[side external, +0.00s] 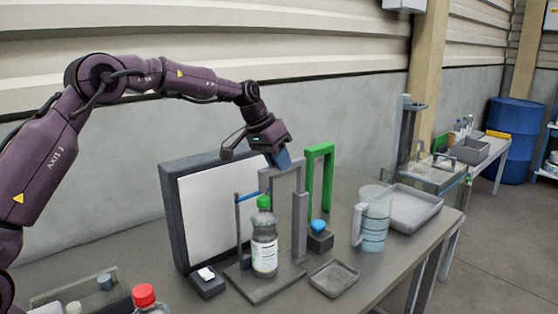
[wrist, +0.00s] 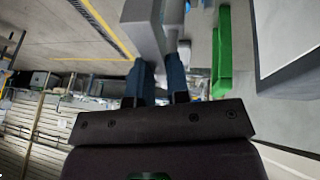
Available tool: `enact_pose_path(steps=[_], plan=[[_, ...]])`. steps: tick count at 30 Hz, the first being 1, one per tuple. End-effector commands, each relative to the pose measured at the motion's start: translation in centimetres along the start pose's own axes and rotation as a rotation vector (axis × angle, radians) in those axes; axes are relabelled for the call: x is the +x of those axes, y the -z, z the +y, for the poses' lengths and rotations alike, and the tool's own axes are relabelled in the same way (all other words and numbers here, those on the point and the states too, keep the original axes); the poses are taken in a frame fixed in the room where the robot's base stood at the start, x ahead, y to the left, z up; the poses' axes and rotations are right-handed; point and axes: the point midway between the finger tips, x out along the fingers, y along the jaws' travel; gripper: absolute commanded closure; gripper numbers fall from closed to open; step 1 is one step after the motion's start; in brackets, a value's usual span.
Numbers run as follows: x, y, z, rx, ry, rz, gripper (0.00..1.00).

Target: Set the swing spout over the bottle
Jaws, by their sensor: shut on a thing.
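A clear bottle with a green cap (side external: 264,245) stands upright on a dark base plate (side external: 262,290) in the side view. A grey arch-shaped piece (side external: 267,181), which looks like the swing spout, rises behind it. Its left end shows just above the cap in the picture; I cannot tell whether it is directly over the bottle. My gripper (side external: 284,158) is at the top bar of this arch, blue fingers pointing down, shut on it. In the wrist view the fingers (wrist: 158,82) lie around the grey bar (wrist: 146,30). The bottle is not clear in that view.
A green arch (side external: 328,150) stands just right of the grey one. A blue knob (side external: 319,227) sits on a dark block nearby. A white panel (side external: 212,212) stands behind on the left. A pitcher (side external: 374,228) and grey trays (side external: 334,279) are to the right.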

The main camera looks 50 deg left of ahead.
Motion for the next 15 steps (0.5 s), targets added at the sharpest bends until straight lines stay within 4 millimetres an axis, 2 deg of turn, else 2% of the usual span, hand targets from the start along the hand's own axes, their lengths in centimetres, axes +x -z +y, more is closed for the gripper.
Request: enact_pose_path(steps=[2, 3, 6, 15], plan=[[-0.18, 0.29, -0.21, 0.004, 0.007, 0.013, 1.0], [-0.18, 0.29, -0.21, 0.004, 0.007, 0.013, 0.81], [-0.16, 0.26, -0.2, 0.003, 0.007, 0.012, 0.58], [-0.17, 0.12, -0.1, 0.001, 0.004, 0.006, 0.58]])
